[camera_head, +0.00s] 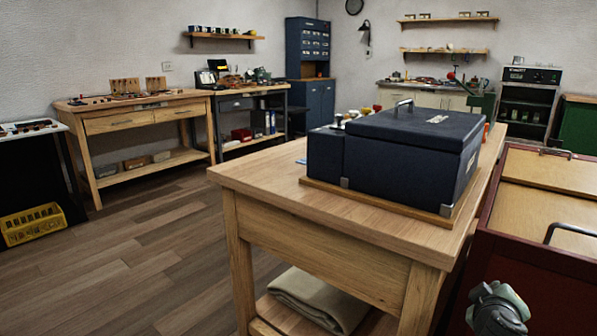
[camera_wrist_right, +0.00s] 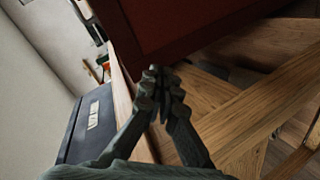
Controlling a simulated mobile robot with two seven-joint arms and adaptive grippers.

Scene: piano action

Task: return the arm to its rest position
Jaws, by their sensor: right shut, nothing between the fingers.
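My right gripper (camera_head: 497,308) shows at the bottom right of the head view, low in front of the red cabinet and right of the wooden table. In the right wrist view its two fingers (camera_wrist_right: 163,84) meet at the tips, shut with nothing between them. Beyond the fingertips are the dark red cabinet side (camera_wrist_right: 190,25) and the table's wooden parts. My left gripper is in neither view.
A dark blue case (camera_head: 405,150) with a handle stands on the wooden table (camera_head: 270,180); it also shows in the wrist view (camera_wrist_right: 92,125). The red cabinet (camera_head: 535,240) stands close to the gripper. Open floor (camera_head: 130,260) lies left of the table.

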